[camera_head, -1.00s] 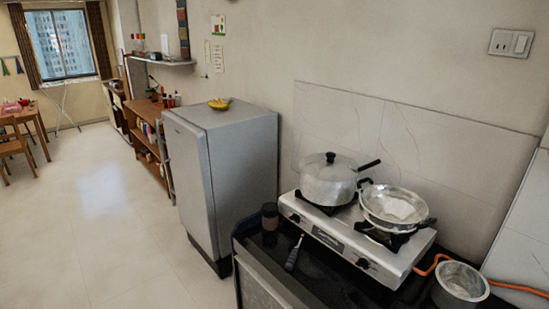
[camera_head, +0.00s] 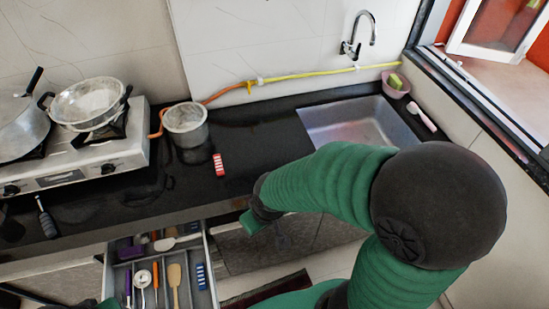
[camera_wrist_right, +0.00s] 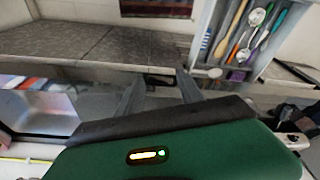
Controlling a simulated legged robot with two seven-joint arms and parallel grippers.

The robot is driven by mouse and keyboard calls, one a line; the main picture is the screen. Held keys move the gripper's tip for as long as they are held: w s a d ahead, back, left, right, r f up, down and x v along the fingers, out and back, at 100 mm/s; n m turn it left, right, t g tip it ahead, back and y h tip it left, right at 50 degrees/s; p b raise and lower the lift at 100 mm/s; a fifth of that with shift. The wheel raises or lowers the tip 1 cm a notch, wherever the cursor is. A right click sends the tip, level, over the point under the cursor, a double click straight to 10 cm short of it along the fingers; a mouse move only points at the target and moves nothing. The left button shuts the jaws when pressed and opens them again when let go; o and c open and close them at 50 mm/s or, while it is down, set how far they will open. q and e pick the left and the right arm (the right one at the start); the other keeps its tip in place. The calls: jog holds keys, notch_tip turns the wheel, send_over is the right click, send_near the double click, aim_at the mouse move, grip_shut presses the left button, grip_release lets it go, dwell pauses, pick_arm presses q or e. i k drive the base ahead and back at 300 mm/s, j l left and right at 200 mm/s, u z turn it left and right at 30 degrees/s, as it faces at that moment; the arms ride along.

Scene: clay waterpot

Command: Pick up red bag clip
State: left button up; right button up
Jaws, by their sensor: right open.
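The red bag clip (camera_head: 218,165), red with pale stripes, lies on the black counter in the head view, just in front of a metal pot. My right gripper (camera_head: 252,222) is in front of the counter edge, to the right of and nearer than the clip, and not touching it. In the right wrist view its two grey fingers (camera_wrist_right: 160,88) stand apart with nothing between them. I cannot make out the red clip in that view. My left gripper is not in view; only a bit of green at the bottom left of the head view may be my left arm.
An open drawer (camera_head: 207,252) of utensils, with a blue striped clip (camera_head: 202,276), juts out below the counter. The metal pot (camera_head: 186,124) stands behind the red clip. The stove (camera_head: 82,165) is left, the sink (camera_head: 352,122) right. Counter around the clip's front is clear.

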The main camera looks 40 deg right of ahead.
aim_at(217, 159)
jog(key=z, duration=0.65)
jog(key=i+l, duration=0.25)
jog(key=i+u, duration=0.1)
jog(key=u, duration=0.3)
jog(key=l+u, duration=0.15)
jog(key=u, duration=0.3)
jog(key=i+l+u, duration=0.15)
jog(key=u, duration=0.25)
jog(key=l+u, duration=0.15)
jog(key=u, duration=0.25)
